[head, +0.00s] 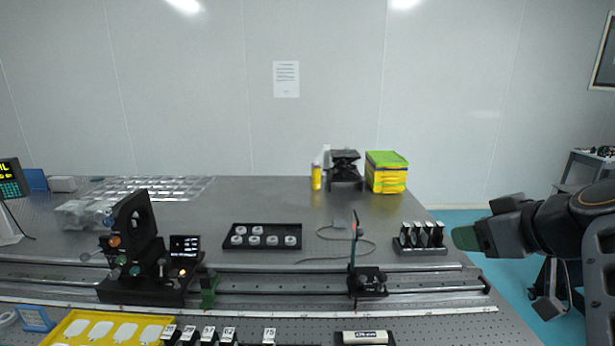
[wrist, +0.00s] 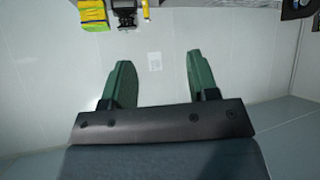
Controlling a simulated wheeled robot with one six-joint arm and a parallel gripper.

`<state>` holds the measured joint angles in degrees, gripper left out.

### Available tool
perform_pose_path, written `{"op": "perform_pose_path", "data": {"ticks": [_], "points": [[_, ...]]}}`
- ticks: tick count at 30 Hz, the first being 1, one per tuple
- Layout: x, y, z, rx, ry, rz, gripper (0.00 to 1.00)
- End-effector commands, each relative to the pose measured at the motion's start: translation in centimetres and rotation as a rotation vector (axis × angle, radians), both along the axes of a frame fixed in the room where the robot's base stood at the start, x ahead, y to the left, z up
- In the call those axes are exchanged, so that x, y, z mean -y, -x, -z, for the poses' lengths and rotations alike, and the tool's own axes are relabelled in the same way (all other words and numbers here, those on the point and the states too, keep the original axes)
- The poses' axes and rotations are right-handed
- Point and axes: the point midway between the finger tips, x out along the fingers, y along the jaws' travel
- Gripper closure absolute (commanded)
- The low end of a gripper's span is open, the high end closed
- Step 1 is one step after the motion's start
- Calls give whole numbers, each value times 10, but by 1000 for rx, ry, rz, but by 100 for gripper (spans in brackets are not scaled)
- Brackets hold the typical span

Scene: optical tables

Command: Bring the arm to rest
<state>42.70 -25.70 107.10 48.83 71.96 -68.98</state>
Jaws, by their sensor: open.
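My gripper (head: 466,238) is at the right in the head view, held out just past the right end of the optical table (head: 270,202). In the wrist view my gripper (wrist: 159,80) shows two green fingers spread apart with nothing between them. My arm comes in from the right edge of the head view. The gripper touches nothing that I can see.
A black holder with several upright plates (head: 422,236) stands at the table's right end, closest to my gripper. A rail (head: 300,286) with mounts runs along the table. A green-yellow box (head: 386,172) stands at the back.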

Motion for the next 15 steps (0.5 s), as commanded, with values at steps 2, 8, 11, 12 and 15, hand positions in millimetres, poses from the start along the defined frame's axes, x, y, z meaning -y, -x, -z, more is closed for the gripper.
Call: {"op": "perform_pose_path", "data": {"ticks": [2, 8, 11, 12, 15], "points": [[3, 1, 28, -105, -77, 111, 46], [-9, 15, 128, -433, -222, 461, 46], [-30, 29, 181, -554, -195, 576, 46], [-39, 36, 199, -586, -164, 595, 46], [-61, 49, 229, -627, -62, 558, 46]]}}
